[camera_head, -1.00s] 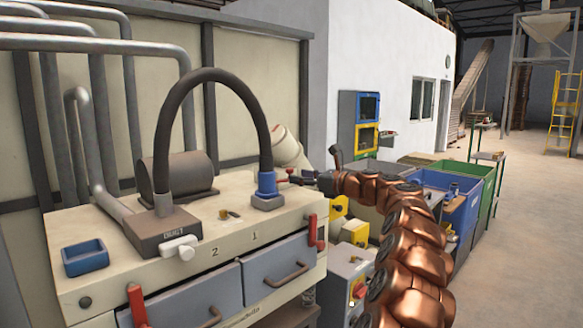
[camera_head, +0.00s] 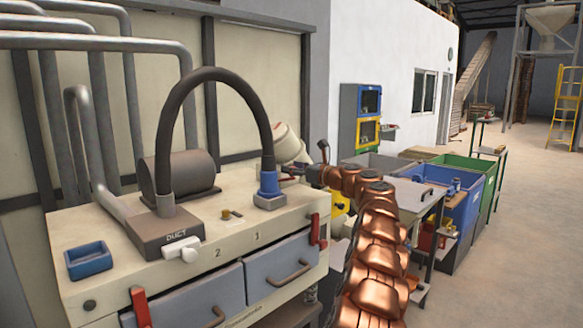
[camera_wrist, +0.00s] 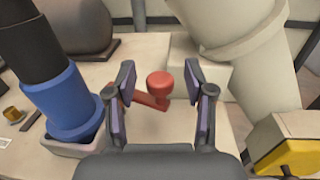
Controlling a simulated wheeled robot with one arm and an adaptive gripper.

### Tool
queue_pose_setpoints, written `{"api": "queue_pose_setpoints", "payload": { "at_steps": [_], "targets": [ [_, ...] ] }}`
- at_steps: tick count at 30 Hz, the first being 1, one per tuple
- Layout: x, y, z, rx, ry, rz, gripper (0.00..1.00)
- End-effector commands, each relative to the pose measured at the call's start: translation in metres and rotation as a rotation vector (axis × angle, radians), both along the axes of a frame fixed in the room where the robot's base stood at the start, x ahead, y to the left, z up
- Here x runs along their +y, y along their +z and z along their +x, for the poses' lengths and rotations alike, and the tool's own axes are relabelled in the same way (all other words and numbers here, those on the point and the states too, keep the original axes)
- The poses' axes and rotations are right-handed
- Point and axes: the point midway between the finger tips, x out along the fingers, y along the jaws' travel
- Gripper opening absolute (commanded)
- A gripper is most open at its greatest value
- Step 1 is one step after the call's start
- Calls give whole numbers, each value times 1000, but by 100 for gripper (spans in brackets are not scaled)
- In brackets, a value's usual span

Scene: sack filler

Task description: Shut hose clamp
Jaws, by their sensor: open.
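A black hose (camera_head: 222,75) arches from the grey DUCT box (camera_head: 165,232) to a blue collar (camera_head: 268,183) in a pale socket on the bench top. In the wrist view the blue collar (camera_wrist: 62,103) stands left of my gripper (camera_wrist: 160,78). A red clamp lever (camera_wrist: 148,100) with a round red knob (camera_wrist: 159,83) sticks out sideways beside the collar. My gripper is open, and the knob shows between its two fingers; I cannot tell whether they touch it. In the head view the gripper is small and mostly hidden behind my arm.
A pale slanted cylinder (camera_wrist: 245,45) rises close to my right finger, with a yellow part (camera_wrist: 285,145) below it. A dark drum (camera_head: 180,173) stands behind the hose. Bins (camera_head: 460,210) stand beyond my arm.

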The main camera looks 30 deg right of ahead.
Motion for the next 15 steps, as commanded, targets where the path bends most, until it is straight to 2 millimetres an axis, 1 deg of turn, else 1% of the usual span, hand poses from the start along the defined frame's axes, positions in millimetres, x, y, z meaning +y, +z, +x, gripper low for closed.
{"api": "queue_pose_setpoints", "payload": {
  "at_steps": [3, 11, 13, 15],
  "targets": [
    [2, 0, 3, 0, 1, 1, 53],
    [3, 0, 4, 0, 2, 1, 53],
    [3, -1, 4, 0, 2, 1, 48],
    [3, -1, 4, 0, 2, 1, 41]
  ]
}}
